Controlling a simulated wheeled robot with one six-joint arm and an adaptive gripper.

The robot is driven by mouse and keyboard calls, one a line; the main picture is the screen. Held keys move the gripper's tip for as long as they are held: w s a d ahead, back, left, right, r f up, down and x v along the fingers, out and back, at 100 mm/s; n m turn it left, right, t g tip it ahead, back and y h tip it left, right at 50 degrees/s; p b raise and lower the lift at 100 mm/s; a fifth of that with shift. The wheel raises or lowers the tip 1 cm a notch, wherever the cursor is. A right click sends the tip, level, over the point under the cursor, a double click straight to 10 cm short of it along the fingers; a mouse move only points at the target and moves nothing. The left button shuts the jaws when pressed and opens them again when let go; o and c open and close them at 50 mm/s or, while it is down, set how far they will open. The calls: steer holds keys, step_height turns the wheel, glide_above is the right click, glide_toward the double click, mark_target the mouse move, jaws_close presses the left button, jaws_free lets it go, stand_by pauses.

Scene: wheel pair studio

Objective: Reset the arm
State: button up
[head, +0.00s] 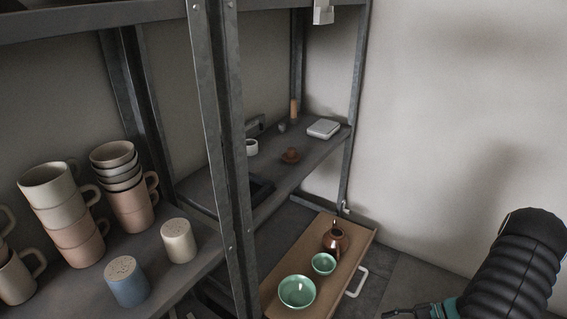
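My arm, in a black ribbed sleeve, enters the head view at the lower right. It slants down to the left, past a teal band, to the bottom edge. A small dark part of what looks like my gripper (402,312) shows at the bottom edge, to the right of the wooden tray. Most of it is cut off by the frame, so I cannot tell whether it is open or shut, or whether it holds anything.
A metal shelf rack (232,150) fills the left and middle. Stacked mugs (70,225), a blue cup (127,283) and a cream cup (178,241) stand on it. A wooden tray (352,262) holds green bowls (297,291) and a brown teapot (336,241). Bare wall is at right.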

steer(key=s+a+r+n+t+h+p, duration=0.1)
steer(key=s+a+r+n+h+p, duration=0.1)
steer(key=r, duration=1.4)
steer(key=s+a+r+n+t+h+p, duration=0.1)
steer(key=s+a+r+n+h+p, duration=0.1)
steer(key=s+a+r+n+h, duration=0.3)
steer(key=s+a+r+n+t+h+p, duration=0.2)
steer(key=s+a+r+h, duration=0.3)
steer(key=r, duration=2.3)
steer(key=s+a+n, duration=0.1)
steer(key=s+a, duration=0.1)
steer(key=a, duration=0.2)
steer(key=shift+a+n+p, duration=0.25)
steer(key=shift+n+p, duration=0.05)
steer(key=shift+p, duration=0.05)
